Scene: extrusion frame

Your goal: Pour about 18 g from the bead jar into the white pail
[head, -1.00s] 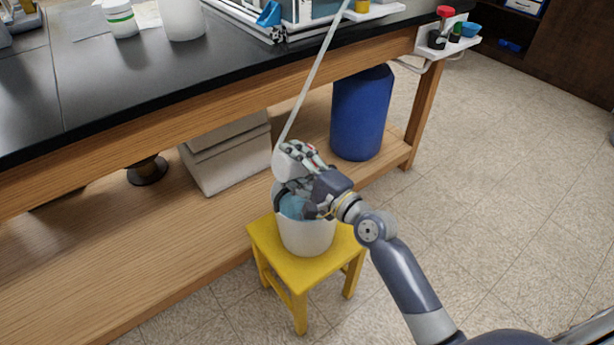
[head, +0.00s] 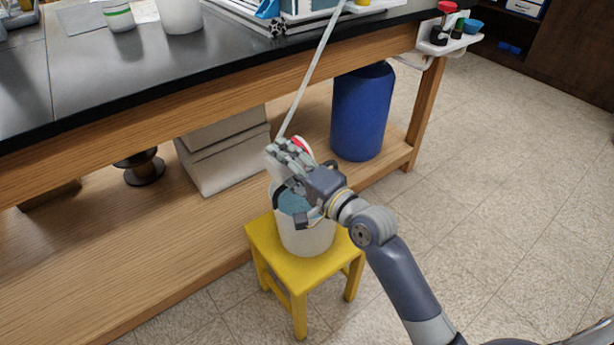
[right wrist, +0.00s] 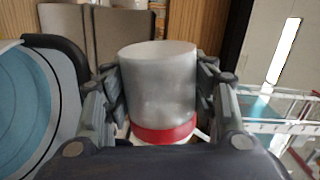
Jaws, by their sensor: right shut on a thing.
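The bead jar is a pale, cloudy cylinder with a red band. My right gripper (head: 290,165) is shut on it above the white pail (head: 308,237). In the head view the fingers cover most of the jar, and its red and white end (head: 302,146) shows behind them. In the right wrist view the jar (right wrist: 160,88) sits between both fingers, red band nearest the palm. The pail stands on a yellow stool (head: 287,262), with teal showing inside its mouth. Any falling beads and the jar's exact tilt cannot be made out. My left gripper is not in view.
A black-topped bench (head: 120,85) runs behind the stool. Its lower shelf holds a blue drum (head: 361,112), a grey box (head: 225,150) and a dark spool (head: 141,168). A pale thin rod (head: 311,68) slants down close to the gripper. Floor at right is clear.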

